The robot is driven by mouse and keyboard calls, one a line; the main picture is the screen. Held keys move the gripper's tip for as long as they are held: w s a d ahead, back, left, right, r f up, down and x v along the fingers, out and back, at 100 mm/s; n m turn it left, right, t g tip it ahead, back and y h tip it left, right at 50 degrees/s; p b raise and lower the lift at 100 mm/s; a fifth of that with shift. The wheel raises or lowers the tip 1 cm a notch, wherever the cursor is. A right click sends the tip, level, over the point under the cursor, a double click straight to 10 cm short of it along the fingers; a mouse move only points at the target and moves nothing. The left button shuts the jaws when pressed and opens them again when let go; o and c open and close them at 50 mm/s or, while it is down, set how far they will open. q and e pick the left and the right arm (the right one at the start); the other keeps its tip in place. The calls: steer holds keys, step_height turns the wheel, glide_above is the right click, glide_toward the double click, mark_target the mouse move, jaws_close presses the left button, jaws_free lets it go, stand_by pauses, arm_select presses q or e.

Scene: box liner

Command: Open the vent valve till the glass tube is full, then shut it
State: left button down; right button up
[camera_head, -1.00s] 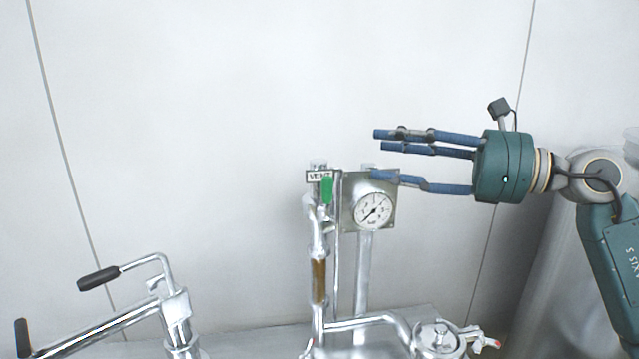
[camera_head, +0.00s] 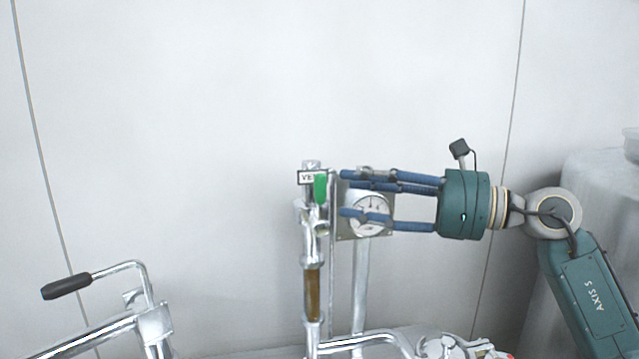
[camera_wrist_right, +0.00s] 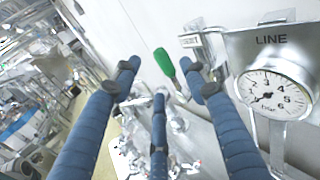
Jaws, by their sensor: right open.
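The vent valve's green handle (camera_head: 320,188) hangs down beside the white vent label (camera_head: 307,178) at the top of a steel pipe. The glass tube (camera_head: 312,293) below it shows brown in its window. My right gripper (camera_head: 343,193) is open, its blue fingers pointing left, just right of the handle and in front of the gauge. In the right wrist view the green handle (camera_wrist_right: 164,62) shows just beyond and between the fingertips, and nothing is held. My left gripper is not in view.
A pressure gauge (camera_wrist_right: 273,92) on a plate marked LINE sits close beside the right fingers. A lever with a black grip (camera_head: 67,287) stands at lower left. Steel pipework (camera_head: 365,343) runs low in front. The wall area above is clear.

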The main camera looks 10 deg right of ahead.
mark_target(324, 188)
steer(key=p+x, duration=0.2)
steer(key=x, duration=0.4)
steer(key=shift+w+a+r, duration=0.1)
steer(key=shift+w, duration=0.05)
steer(key=shift+w+a, duration=0.3)
steer(key=shift+a, duration=0.15)
jaws_close()
